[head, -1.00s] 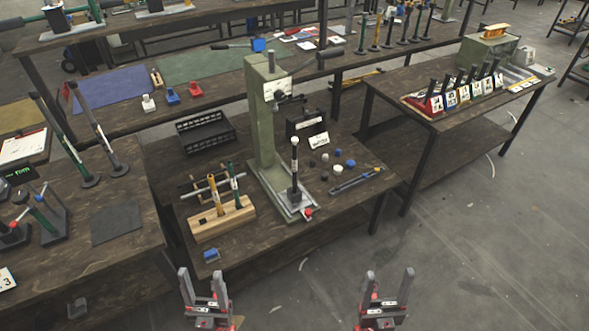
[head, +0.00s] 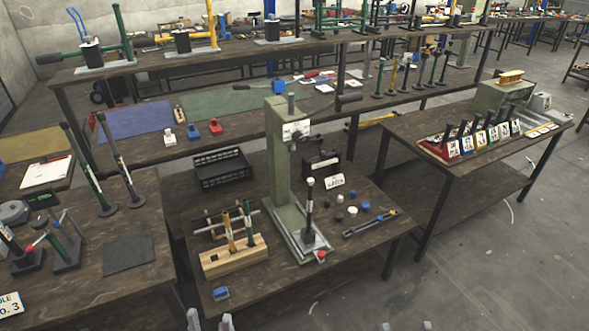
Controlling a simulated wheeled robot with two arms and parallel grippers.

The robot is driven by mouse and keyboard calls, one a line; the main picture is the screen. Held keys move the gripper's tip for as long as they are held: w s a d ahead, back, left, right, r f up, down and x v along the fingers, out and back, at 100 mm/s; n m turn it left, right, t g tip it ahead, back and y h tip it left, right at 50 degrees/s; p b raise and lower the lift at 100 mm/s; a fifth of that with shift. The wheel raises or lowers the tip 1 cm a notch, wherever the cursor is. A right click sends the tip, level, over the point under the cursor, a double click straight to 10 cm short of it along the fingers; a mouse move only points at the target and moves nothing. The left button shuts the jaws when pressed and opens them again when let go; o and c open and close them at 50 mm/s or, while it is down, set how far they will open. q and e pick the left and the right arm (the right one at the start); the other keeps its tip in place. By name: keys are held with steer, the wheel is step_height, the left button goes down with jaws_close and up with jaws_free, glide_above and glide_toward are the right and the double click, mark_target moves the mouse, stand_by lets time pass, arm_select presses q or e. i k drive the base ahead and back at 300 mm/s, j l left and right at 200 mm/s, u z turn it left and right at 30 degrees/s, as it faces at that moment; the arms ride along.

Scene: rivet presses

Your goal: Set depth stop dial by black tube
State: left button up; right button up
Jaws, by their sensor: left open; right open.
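A green rivet press (head: 281,160) stands on the middle table, with a pale scale plate (head: 297,129) on its column and a lever arm at the top. A black tube with a white top (head: 309,215) stands upright on the press's base plate (head: 297,243). A small red knob (head: 321,256) sits at the base's front edge. Which part is the depth stop dial is too small to tell. Only the fingertips of my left gripper (head: 210,322) and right gripper (head: 406,327) show at the bottom edge. Both are open and apart from the press.
A wooden rack (head: 234,257) with yellow and green tubes stands left of the press. Small black, white and blue caps (head: 352,211) and a caliper-like tool (head: 370,223) lie right of it. A black crate (head: 221,168) is behind. The right table (head: 440,135) holds several black tubes with cards.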

mark_target(297, 136)
steer(key=i+l+z, duration=0.3)
steer(key=i, duration=0.2)
steer(key=i+z, duration=0.35)
steer(key=i, duration=0.15)
